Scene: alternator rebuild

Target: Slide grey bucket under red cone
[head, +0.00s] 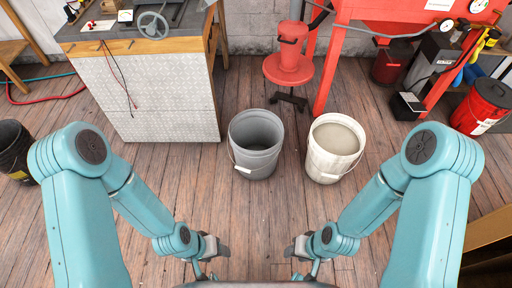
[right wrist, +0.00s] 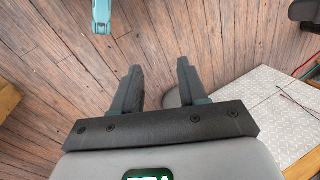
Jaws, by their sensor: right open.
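The grey bucket (head: 256,143) stands upright and open-topped on the plank floor near the middle of the head view, its wire handle hanging at the front. A red tapered body (head: 290,45) rests on a red round stool behind it; it is the nearest thing to a red cone that I see. The bucket is in front of the stool, not beneath it. My left gripper (head: 218,248) is in front of the bucket and apart from it; its jaws are unclear. My right gripper (head: 295,248) is open and empty, and its spread fingers show in the right wrist view (right wrist: 160,88).
A white bucket (head: 335,147) with pale contents stands just right of the grey one. The red stool (head: 287,69) has a dark wheeled base. A red frame leg (head: 331,60) stands beside it. A workbench (head: 160,95) is at left. Floor in front of the buckets is clear.

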